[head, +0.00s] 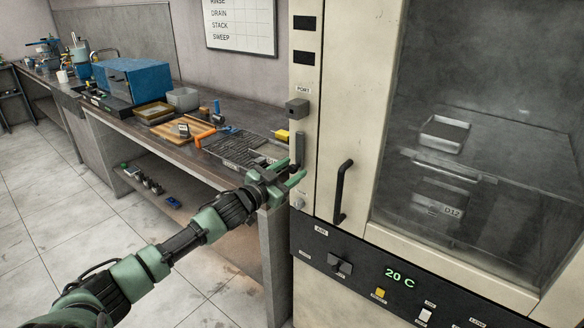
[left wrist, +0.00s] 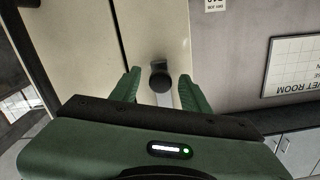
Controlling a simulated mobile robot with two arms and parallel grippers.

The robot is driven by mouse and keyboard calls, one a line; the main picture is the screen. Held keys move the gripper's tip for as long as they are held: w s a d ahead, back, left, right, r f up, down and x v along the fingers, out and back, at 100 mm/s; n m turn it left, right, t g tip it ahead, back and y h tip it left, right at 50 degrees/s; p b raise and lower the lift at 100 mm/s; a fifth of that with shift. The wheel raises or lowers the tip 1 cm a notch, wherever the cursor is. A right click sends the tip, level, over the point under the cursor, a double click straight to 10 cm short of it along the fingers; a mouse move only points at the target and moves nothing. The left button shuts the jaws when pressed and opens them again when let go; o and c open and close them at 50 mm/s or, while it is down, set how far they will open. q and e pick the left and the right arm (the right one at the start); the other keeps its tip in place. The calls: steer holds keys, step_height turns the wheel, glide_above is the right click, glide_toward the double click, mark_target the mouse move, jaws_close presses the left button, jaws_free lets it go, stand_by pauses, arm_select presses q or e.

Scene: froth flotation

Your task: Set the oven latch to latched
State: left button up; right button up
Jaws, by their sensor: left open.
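The oven (head: 350,40) is a large cream cabinet with a glass door on the right of the head view. A grey upright latch bar (head: 299,150) is on its narrow left front strip, beside the door. My left gripper (head: 290,179) is open in front of this strip, just below the bar's visible part. In the left wrist view, a dark round knob (left wrist: 159,75) and a pale bar (left wrist: 164,99) lie between the open fingers (left wrist: 162,88). I cannot tell whether they touch. The gripper partly hides the bar's lower part. My right gripper is not in view.
A black door handle (head: 341,192) stands out right of the latch. The control panel (head: 370,262) reads 20 C. The workbench (head: 235,112) left of the oven carries a metal rack (head: 240,150), a wooden board (head: 182,130) and a blue box (head: 135,80). Floor is free at left.

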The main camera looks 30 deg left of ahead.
arm_select(q)
steer(key=shift+w, duration=0.3)
jaws_close()
stand_by(1.3)
